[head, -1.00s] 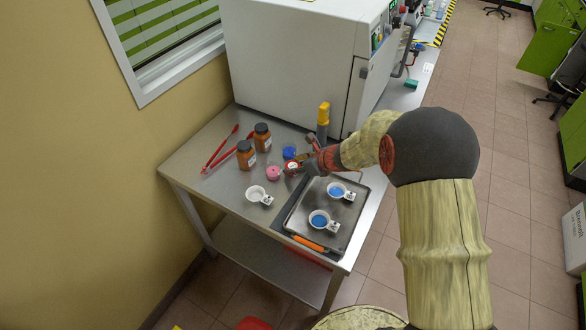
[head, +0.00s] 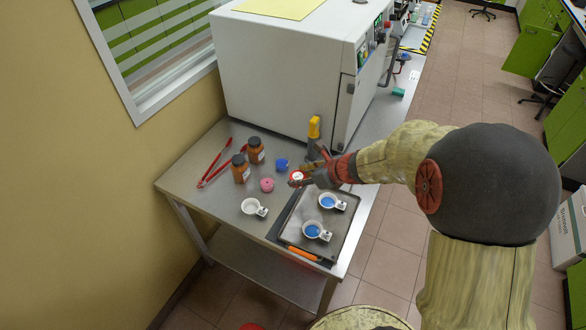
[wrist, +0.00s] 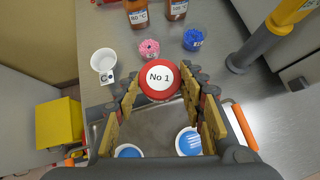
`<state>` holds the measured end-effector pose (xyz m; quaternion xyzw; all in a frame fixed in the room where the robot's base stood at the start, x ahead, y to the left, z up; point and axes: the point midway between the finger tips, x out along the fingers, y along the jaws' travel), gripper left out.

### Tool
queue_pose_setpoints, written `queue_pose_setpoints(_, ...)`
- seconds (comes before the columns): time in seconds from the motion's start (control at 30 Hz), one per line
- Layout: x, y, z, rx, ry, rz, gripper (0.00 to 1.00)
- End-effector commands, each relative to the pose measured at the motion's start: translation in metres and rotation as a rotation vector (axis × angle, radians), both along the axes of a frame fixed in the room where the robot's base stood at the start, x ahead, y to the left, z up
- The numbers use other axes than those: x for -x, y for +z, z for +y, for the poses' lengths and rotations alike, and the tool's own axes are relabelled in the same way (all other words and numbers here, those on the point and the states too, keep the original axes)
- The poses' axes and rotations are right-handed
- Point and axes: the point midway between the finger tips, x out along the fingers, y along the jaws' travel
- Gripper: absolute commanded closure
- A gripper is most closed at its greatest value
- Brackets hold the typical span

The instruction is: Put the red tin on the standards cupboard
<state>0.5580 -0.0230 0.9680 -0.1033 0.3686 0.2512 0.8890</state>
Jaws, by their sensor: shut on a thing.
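The red tin (wrist: 158,80) has a white round label reading "No 1". My gripper (wrist: 160,92) is shut on it, with a finger on each side in the wrist view. In the head view the red tin (head: 297,176) shows at the tips of my gripper (head: 303,179), over the steel table near the back edge of the dark tray. I cannot tell how far it is above the surface. I cannot identify the standards cupboard for sure in these frames.
The dark tray (head: 330,237) holds two dishes of blue material. A white cup (head: 250,206), pink pot (head: 267,185), blue pot (head: 282,164), two brown bottles (head: 240,170) and red tongs (head: 214,163) stand nearby. A yellow-handled tool (head: 314,128) is close behind my gripper. A big white oven (head: 285,70) fills the back.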

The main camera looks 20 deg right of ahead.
Motion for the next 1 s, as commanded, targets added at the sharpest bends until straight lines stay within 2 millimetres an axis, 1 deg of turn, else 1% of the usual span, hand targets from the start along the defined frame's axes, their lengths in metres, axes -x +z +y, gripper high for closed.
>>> queue_pose_setpoints(0.03, 0.009, 0.008, -0.002, 0.001, -0.002, -0.003, 0.90)
queue_pose_setpoints(0.2, 0.033, 0.017, -0.006, 0.001, -0.001, -0.003, 0.90)
queue_pose_setpoints(0.3, 0.041, 0.020, -0.007, 0.001, -0.001, -0.002, 0.90)
queue_pose_setpoints(0.5, 0.047, 0.022, -0.008, 0.001, -0.005, -0.002, 0.90)
queue_pose_setpoints(0.57, 0.047, 0.020, -0.010, 0.001, -0.023, -0.002, 0.90)
queue_pose_setpoints(0.63, 0.044, 0.018, -0.021, 0.001, -0.078, -0.002, 0.90)
queue_pose_setpoints(0.67, 0.041, 0.018, -0.027, 0.003, -0.115, -0.003, 0.90)
queue_pose_setpoints(0.8, 0.027, 0.012, -0.066, 0.002, -0.327, -0.004, 0.90)
queue_pose_setpoints(0.83, 0.024, 0.011, -0.071, 0.004, -0.366, -0.005, 0.90)
queue_pose_setpoints(0.93, 0.016, 0.010, -0.083, 0.003, -0.484, -0.005, 0.90)
queue_pose_setpoints(1.0, 0.010, 0.010, -0.084, 0.002, -0.554, -0.006, 0.90)
